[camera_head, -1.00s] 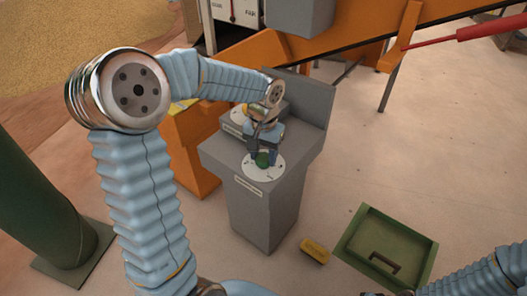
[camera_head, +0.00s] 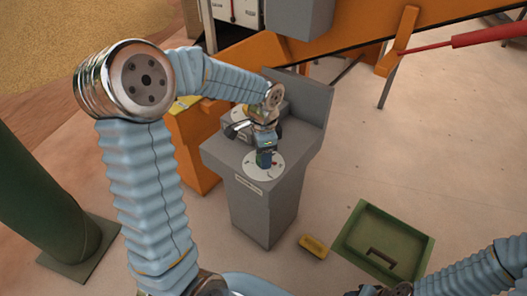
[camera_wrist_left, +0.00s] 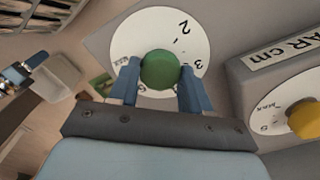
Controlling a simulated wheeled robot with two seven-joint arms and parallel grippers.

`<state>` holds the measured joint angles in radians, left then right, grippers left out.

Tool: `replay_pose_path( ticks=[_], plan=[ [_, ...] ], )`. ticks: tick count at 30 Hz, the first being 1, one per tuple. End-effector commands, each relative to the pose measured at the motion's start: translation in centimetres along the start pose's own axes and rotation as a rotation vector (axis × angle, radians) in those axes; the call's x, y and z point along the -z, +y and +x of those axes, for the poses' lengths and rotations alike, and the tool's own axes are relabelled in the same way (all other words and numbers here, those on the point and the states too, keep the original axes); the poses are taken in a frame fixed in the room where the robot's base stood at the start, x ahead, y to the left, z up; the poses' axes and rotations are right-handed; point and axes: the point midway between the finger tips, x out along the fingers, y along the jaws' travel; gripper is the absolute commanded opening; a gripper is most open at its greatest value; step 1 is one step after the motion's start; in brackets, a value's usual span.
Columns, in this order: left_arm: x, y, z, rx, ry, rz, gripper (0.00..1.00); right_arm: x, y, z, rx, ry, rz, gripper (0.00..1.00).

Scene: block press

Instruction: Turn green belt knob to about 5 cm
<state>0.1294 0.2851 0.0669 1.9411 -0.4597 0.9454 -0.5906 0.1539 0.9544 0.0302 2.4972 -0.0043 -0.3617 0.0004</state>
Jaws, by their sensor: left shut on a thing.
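The green knob (camera_wrist_left: 160,69) sits at the middle of a white numbered dial (camera_wrist_left: 185,30) in the left wrist view. My left gripper (camera_wrist_left: 159,80) has one finger on each side of the knob and is shut on it. In the head view the left gripper (camera_head: 265,158) reaches down over the dial (camera_head: 277,170) on the grey console (camera_head: 262,205), and mostly hides the knob. Numbers 2 and 3 show on the dial; no clear pointer shows. My right arm is partly in view at the lower right, but its gripper is not in view.
A yellow knob (camera_wrist_left: 303,118) on its own dial stands on a raised grey box beside the green one. A yellow block (camera_head: 313,246) and a green tray (camera_head: 346,245) lie on the floor. An orange conveyor frame (camera_head: 360,25) runs behind the console.

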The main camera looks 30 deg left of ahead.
Motion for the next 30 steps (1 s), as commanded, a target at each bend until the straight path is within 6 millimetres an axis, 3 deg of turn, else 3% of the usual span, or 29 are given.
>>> replay_pose_path(
  ticks=[9,25,26,30],
  plan=[
    [0.02,-0.08,-0.10,0.003,0.001,0.118,0.18,0.00,-0.20,-0.44,0.001,0.000,-0.001,0.43],
    [0.03,-0.09,-0.08,0.003,0.002,0.140,0.18,-0.01,-0.21,-0.48,0.001,-0.001,-0.001,0.43],
    [0.03,-0.09,-0.08,0.003,0.002,0.140,0.49,-0.01,-0.21,-0.48,0.001,-0.001,-0.001,0.43],
    [0.02,-0.06,-0.06,0.002,0.001,0.140,0.71,0.00,-0.21,-0.47,0.001,-0.001,-0.001,0.43]
  ],
)
